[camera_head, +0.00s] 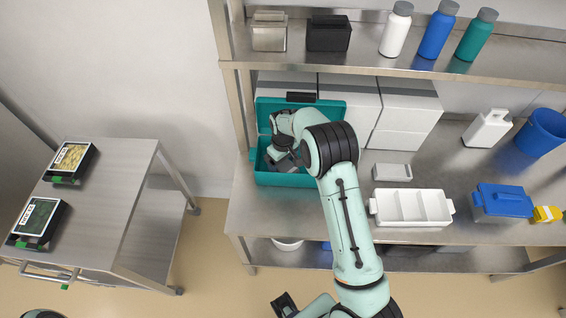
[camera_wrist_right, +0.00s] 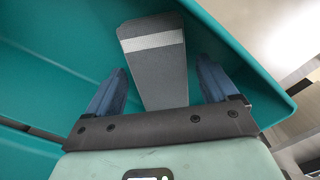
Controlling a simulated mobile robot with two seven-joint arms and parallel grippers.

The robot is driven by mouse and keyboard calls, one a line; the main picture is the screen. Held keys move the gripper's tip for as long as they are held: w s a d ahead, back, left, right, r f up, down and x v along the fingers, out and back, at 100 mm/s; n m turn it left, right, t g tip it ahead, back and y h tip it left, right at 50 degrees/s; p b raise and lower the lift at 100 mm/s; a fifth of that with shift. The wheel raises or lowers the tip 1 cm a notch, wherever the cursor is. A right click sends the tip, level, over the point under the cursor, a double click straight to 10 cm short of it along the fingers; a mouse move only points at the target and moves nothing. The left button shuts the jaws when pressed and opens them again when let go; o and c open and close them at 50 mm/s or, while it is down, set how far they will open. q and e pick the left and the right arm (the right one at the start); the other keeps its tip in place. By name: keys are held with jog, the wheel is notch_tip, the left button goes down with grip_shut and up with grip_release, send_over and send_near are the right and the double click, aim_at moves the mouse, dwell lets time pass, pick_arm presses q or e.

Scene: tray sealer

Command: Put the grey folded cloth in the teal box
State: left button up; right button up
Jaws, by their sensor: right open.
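The teal box (camera_head: 284,180) stands open on the left end of the workbench, with its lid tilted up at the back. The grey folded cloth (camera_wrist_right: 158,88), with a pale stripe across it, is inside the box, between the parted fingers of my right gripper (camera_wrist_right: 161,66). A gap shows on each side of the cloth, so the gripper is open and not holding it. In the head view my right arm reaches into the box and hides much of its inside. A dark part low in the head view may be my left gripper (camera_head: 285,303); its jaws are unclear.
Right of the box are a small grey-white container (camera_head: 392,172), a white divided tray (camera_head: 411,208) and a blue lidded box (camera_head: 503,202). White boxes (camera_head: 410,110) stand behind. A shelf with bottles (camera_head: 436,32) overhangs the back. A cart (camera_head: 110,190) with two packed trays stands left.

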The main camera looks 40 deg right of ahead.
aim_at(283, 164)
notch_tip(283, 164, up, 12)
jog(key=shift+p, duration=0.3)
dwell(0.5)
